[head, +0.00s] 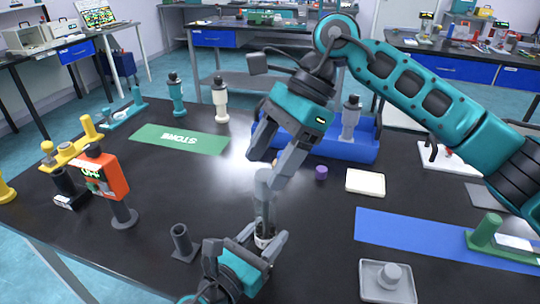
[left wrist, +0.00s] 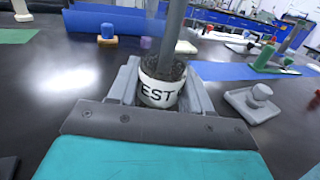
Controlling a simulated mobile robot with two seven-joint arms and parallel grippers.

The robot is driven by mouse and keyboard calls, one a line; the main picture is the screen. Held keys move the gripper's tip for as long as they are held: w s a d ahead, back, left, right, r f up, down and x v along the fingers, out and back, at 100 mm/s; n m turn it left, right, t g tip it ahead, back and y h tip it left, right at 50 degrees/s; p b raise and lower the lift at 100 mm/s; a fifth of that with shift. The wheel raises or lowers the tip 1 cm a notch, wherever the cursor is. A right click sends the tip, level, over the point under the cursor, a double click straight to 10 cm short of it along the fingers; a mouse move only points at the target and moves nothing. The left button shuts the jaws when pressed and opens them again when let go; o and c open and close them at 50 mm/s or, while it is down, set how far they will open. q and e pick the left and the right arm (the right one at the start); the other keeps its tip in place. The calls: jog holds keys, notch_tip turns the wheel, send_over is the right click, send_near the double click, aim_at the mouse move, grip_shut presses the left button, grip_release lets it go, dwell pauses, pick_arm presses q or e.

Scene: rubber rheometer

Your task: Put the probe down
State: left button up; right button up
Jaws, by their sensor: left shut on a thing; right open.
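A grey rod-like probe (head: 264,190) stands nearly upright in a dark cup (head: 264,240) with a white band; the probe's lower end is hidden inside. The left wrist view also shows the probe (left wrist: 173,30) rising from the cup (left wrist: 162,84), whose band reads "EST" in part. My left gripper (head: 262,255) is shut around the cup near the table's front edge. My right gripper (head: 267,166) is open and points down, its fingertips at the top of the probe. Whether a finger touches the probe I cannot tell.
A green "STORE" mat (head: 180,139) lies at the back left, and a blue tray (head: 330,151) behind my right gripper. A grey tube holder (head: 182,243) and an orange meter (head: 103,175) stand left.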

jog(key=d, duration=0.1)
jog(key=w+d, duration=0.1)
jog(key=d, duration=0.1)
jog(key=w+d, duration=0.1)
jog(key=shift+w+d, duration=0.25)
jog(key=shift+d, duration=0.15)
pick_arm(q)
jog(key=o, duration=1.2)
jog(key=shift+s, duration=0.1)
